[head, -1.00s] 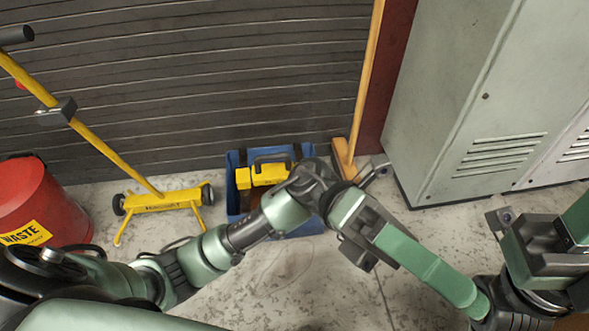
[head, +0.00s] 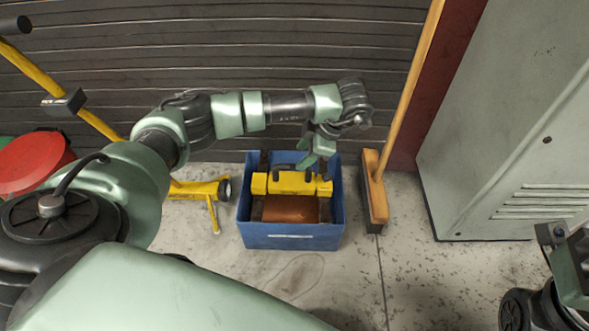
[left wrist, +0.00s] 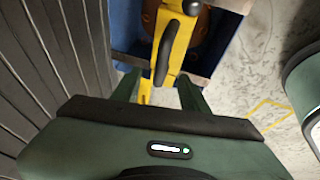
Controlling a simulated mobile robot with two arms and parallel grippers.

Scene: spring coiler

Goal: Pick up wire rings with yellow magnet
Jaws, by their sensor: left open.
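The yellow magnet (head: 292,184), a bar with a black handle, sits in the blue crate (head: 292,236). My left gripper (head: 318,156) is open over the back right of the crate. In the left wrist view the open fingers (left wrist: 157,88) point toward the magnet's black handle (left wrist: 167,52) and nothing is held. My arm and hand partly cover the crate's back. I cannot make out any wire rings; a faint curved outline on the floor may only be a mark.
A brown block (head: 290,209) lies in the crate in front of the magnet. A broom (head: 376,190) stands just right of the crate, beside a grey-green cabinet (head: 520,130). A yellow wheeled tool (head: 198,189) and a red bin (head: 30,162) are at left. Floor in front is clear.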

